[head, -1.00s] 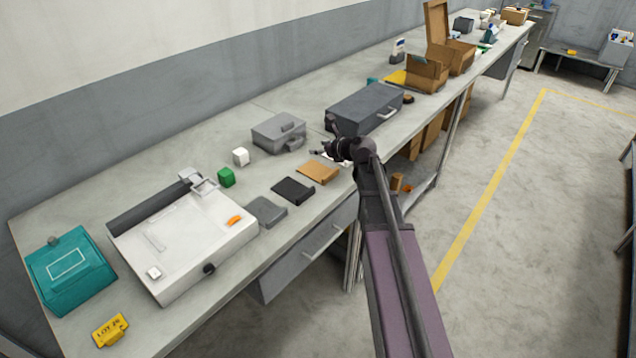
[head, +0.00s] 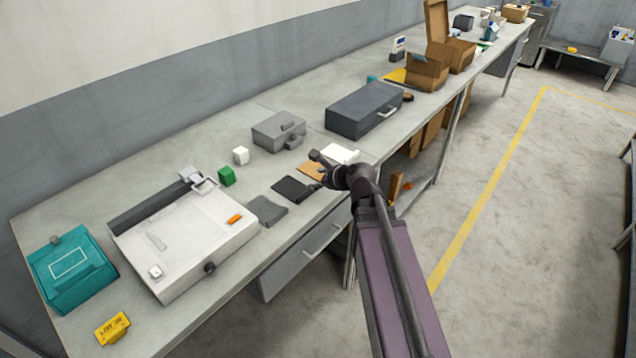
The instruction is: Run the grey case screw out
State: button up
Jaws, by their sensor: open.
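My gripper (head: 316,171) is open, to the right of the case and nearer the bench's front edge, over the tan and black flat pads. It appears empty and apart from the case.
A larger dark grey case (head: 364,110) stands behind to the right. A white cube (head: 240,156) and green cube (head: 227,177) sit left of the light case. A white machine (head: 185,240), teal box (head: 72,275) and yellow lot tag (head: 112,328) fill the left end.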

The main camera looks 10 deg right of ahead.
jog(key=shift+s+a+f+n, duration=0.1)
jog(key=shift+s+n, duration=0.05)
jog(key=shift+s, duration=0.35)
jog(key=shift+s+a+n, duration=0.1)
jog(key=shift+s+n, duration=0.05)
jog(key=shift+s, duration=0.3)
